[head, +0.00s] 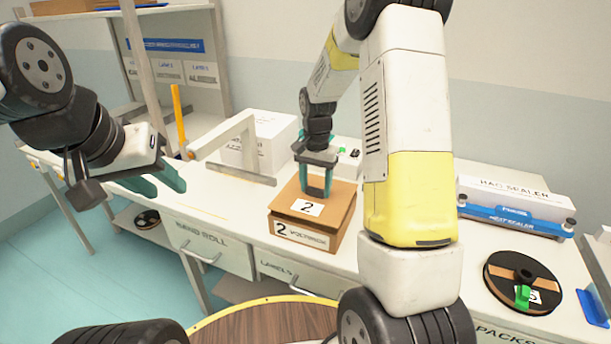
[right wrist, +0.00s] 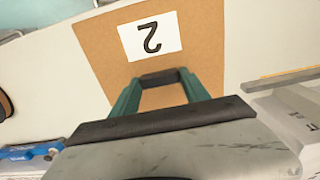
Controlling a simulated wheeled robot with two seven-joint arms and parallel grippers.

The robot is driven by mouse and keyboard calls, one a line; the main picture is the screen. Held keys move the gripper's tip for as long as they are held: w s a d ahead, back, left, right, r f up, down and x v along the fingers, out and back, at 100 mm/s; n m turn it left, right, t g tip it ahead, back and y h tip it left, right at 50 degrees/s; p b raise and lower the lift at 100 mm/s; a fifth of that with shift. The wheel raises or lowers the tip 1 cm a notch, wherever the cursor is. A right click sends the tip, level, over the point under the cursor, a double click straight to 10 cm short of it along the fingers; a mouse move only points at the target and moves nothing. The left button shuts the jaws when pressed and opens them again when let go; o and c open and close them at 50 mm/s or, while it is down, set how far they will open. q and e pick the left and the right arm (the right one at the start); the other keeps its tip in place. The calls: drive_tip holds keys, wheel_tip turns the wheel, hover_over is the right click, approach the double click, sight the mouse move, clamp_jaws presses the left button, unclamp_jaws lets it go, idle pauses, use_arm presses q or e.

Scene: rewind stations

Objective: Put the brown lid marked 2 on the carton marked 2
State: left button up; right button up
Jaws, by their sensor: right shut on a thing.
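The brown lid marked 2 (head: 285,199) rests at a slight tilt over the top of the carton marked 2 (head: 301,239) on the white bench. My right gripper (head: 318,192) is above the lid with its fingers pointing down, shut on the lid's upright dark grip. The lid with its white "2" label also shows in the right wrist view (right wrist: 105,57), with my right gripper (right wrist: 158,84) closed around the grip. Whether the lid is fully seated cannot be told. My left gripper (head: 165,183) is open and empty, to the left of the carton.
A white box (head: 258,140) and a grey stand (head: 245,150) are behind the carton. A bag sealer (head: 515,205) and a black reel (head: 522,283) are on the right of the bench. A round wooden table (head: 260,325) is in front.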

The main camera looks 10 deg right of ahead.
sight(316, 189)
drive_tip(key=shift+f, duration=1.1)
idle(0.3)
drive_tip(key=o, duration=1.4)
drive_tip(key=shift+o, duration=0.2)
drive_tip(key=shift+r, duration=3.85)
drive_tip(key=shift+r, duration=0.1)
drive_tip(key=s+r+n+t+y, duration=0.1)
drive_tip(key=s+r+n+t, duration=0.25)
drive_tip(key=s+r, duration=0.9)
drive_tip(key=s+a+r+n+t, duration=0.1)
drive_tip(key=s+n, duration=0.1)
drive_tip(key=s, duration=0.4)
drive_tip(key=s+a+r+n+t+y, duration=0.1)
drive_tip(key=s+r+n, duration=0.1)
drive_tip(key=s, duration=0.4)
drive_tip(key=shift+a+r+t, duration=0.15)
drive_tip(key=shift+t, duration=0.2)
